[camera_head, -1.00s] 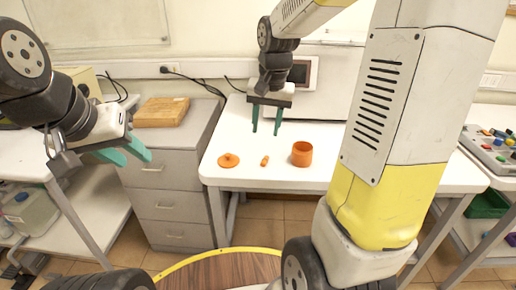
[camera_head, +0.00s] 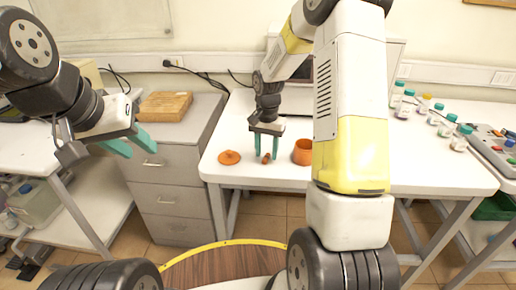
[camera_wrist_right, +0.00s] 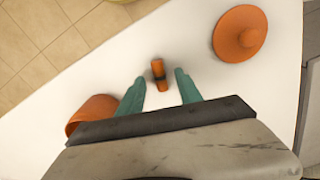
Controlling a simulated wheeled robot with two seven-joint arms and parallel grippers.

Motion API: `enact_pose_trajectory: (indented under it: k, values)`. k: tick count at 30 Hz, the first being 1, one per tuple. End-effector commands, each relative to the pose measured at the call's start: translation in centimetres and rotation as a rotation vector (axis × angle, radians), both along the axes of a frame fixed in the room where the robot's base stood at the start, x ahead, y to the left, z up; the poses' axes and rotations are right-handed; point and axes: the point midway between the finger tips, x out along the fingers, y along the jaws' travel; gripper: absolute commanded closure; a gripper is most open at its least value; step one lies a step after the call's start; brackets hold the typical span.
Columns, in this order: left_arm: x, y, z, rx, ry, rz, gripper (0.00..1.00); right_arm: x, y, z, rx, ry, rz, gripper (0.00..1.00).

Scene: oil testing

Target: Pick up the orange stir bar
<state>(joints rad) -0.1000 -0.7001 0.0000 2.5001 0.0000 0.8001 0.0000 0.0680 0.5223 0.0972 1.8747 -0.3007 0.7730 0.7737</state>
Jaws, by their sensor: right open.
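The orange stir bar (camera_wrist_right: 159,74), with a dark band around its middle, lies on the white table (camera_head: 345,172). In the head view the stir bar (camera_head: 266,158) shows between the fingertips of my right gripper (camera_head: 266,157). In the right wrist view my right gripper (camera_wrist_right: 160,82) is open, its teal fingers on either side of the bar's near end, with gaps on both sides. I cannot tell the exact height of the fingertips above the table. My left gripper (camera_head: 135,147) hangs at the left, away from the table, its fingers apart and empty.
An orange lid (camera_head: 229,157) with a knob lies left of the bar. An orange cup (camera_head: 302,152) stands to its right; it also shows in the right wrist view (camera_wrist_right: 90,110). Several capped bottles (camera_head: 437,113) stand at the back right. A wooden block (camera_head: 163,105) sits on the grey cabinet.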

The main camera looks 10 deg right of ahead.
Motion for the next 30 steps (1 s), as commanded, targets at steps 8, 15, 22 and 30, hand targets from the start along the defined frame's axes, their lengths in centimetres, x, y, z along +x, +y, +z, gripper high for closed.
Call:
enact_pose_trajectory:
  k: [8,15,22,30]
  values:
    - [0.00,0.00,0.00,0.000,0.000,0.000,0.64,0.02,0.01,-1.07,0.000,-0.002,0.001,0.58]
    - [0.00,0.00,0.00,0.000,0.000,0.000,0.64,0.00,0.02,-1.04,0.000,-0.001,0.001,0.90]
    - [0.00,0.00,0.00,0.000,0.000,0.000,0.64,0.01,0.03,-1.03,0.000,-0.001,0.001,1.00]
    - [0.00,0.00,0.00,0.000,0.000,0.000,0.64,0.03,0.03,-0.68,0.000,-0.002,0.001,1.00]
